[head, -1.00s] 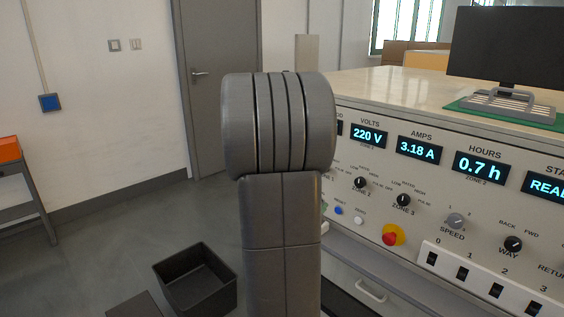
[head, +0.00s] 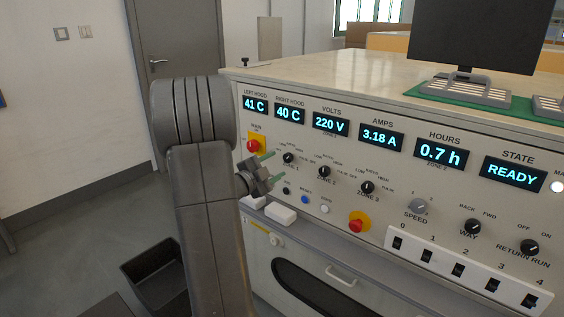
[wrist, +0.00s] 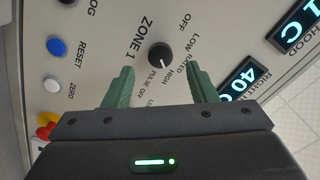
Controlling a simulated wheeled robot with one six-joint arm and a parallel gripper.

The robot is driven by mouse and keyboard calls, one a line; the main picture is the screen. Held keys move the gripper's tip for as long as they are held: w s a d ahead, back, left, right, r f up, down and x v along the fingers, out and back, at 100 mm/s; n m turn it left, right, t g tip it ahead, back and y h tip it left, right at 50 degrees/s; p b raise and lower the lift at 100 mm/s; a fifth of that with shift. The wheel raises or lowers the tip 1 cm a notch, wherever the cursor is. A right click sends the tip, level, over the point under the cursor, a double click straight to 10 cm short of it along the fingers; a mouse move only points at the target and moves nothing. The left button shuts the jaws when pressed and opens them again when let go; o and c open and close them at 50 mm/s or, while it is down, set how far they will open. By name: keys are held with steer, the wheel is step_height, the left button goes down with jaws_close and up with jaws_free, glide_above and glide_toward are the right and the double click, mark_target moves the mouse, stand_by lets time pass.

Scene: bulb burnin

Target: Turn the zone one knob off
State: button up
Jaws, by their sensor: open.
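The zone one knob (head: 288,158) is a small black round knob on the sloping grey control panel. In the wrist view the knob (wrist: 160,56) lies beside the ZONE 1 label, with OFF, LOW, RATED and HIGH printed around it. A pale mark on it seems to point toward the lower right, near HIGH; I cannot tell exactly. My gripper (head: 272,168) is just left of and below the knob in the head view. In the wrist view my gripper (wrist: 160,70) has its green fingers apart, with the knob beyond and between the tips, seemingly untouched.
The zone 2 knob (head: 324,172) and zone 3 knob (head: 367,188) sit to the right. A red stop button (head: 253,146) is to the left, another (head: 356,225) lower right. Blue reset (wrist: 57,47) and white zero (wrist: 51,85) buttons are close by. A black bin (head: 150,265) stands on the floor.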

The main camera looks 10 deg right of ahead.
mark_target(286, 159)
steer(key=shift+x, duration=2.3)
steer(key=c, duration=1)
